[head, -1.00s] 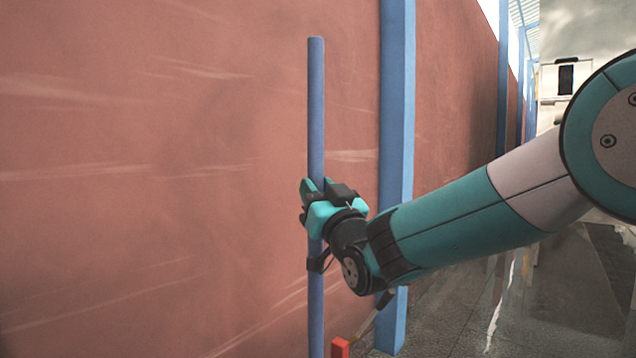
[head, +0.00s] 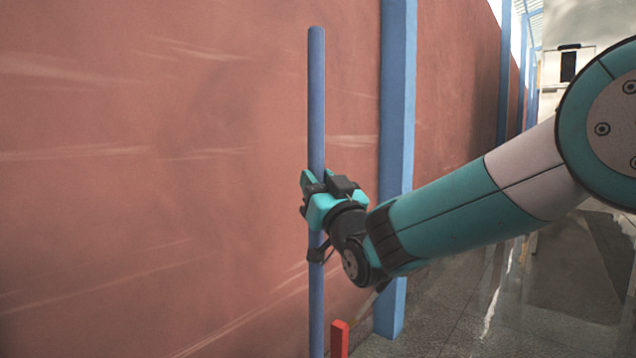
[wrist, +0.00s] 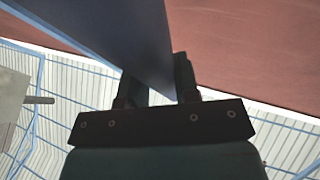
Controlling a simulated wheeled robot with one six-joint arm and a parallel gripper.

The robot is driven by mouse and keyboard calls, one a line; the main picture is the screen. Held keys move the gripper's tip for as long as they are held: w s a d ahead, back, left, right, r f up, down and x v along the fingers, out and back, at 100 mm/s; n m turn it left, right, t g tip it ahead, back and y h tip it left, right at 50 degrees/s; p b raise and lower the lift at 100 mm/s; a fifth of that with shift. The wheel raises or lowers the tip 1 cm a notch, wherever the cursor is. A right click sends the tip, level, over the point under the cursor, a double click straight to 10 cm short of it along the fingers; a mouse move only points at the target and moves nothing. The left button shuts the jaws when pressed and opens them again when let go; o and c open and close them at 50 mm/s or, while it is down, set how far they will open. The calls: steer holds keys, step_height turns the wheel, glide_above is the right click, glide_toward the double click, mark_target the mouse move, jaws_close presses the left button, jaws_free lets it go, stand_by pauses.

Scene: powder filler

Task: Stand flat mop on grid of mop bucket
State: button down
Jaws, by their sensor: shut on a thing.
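The flat mop's blue pole (head: 316,110) stands upright in the head view, close in front of the red wall. My gripper (head: 316,187) is shut on the pole around the middle of its visible length. In the wrist view the pole (wrist: 125,40) runs large from the upper left down into my gripper (wrist: 155,88). The pole's lower end and the mop head are below the head view's edge. The mop bucket and its grid cannot be made out in either view.
A red wall (head: 200,200) fills the left side, with a blue post (head: 397,110) just right of the pole. A red upright block (head: 339,338) stands low beside the pole. Grey floor (head: 450,325) lies open at the lower right.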

steer(key=shift+f+b, duration=0.25)
steer(key=shift+b, duration=0.05)
steer(key=c, duration=0.8)
jaws_free()
